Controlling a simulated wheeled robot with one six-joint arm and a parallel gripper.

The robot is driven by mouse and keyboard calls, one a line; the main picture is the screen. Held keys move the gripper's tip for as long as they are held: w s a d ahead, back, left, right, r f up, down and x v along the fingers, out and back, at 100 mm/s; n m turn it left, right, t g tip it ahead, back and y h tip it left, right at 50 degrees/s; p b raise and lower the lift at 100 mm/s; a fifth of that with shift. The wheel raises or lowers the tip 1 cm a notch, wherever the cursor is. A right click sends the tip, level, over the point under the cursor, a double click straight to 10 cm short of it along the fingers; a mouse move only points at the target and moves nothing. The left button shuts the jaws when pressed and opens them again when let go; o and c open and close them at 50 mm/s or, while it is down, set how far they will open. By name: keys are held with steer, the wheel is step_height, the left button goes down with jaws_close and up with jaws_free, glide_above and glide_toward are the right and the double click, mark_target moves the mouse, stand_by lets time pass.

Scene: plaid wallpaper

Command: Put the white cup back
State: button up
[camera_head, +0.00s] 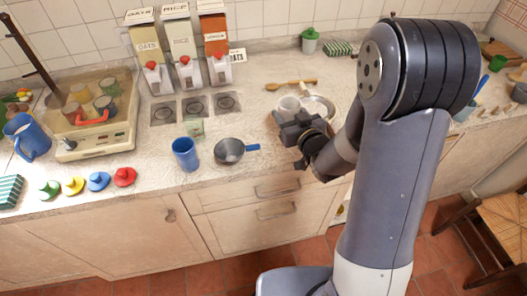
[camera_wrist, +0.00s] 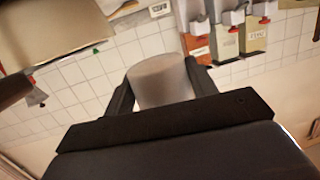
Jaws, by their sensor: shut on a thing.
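The white cup (camera_head: 289,105) is between the fingers of my gripper (camera_head: 293,117), over the right part of the counter. In the wrist view the cup (camera_wrist: 162,82) looks greyish white. The two dark fingers of my gripper (camera_wrist: 161,92) are shut on its sides. The dark gripper body hides the cup's lower part in that view. I cannot tell how high the cup is above the counter.
A pale round dish (camera_head: 320,106) is just right of the cup. A wooden spoon (camera_head: 291,85) lies behind. A saucepan (camera_head: 229,150) and blue cup (camera_head: 185,154) stand to the left. Three dispensers (camera_head: 186,70) stand at the back wall. The counter's front edge is below my gripper.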

mark_target(270, 143)
steer(key=a+n+g+y+b, duration=0.1)
steer(key=a+n+y+b, duration=0.1)
steer(key=a, duration=0.3)
steer(key=shift+s+f+p, duration=0.1)
steer(key=shift+f+p, duration=0.25)
steer(key=shift+f, duration=4.5)
steer(key=shift+f+b, duration=0.2)
steer(key=shift+b, duration=0.1)
steer(key=o, duration=0.8)
steer(key=shift+c, duration=0.2)
steer(key=shift+r, duration=0.1)
steer(key=shift+r+p, duration=0.15)
steer(key=shift+p, duration=0.2)
steer(key=b+v, duration=0.2)
steer(key=v, duration=1)
steer(key=shift+d+b, duration=0.25)
steer(key=shift+b, duration=0.1)
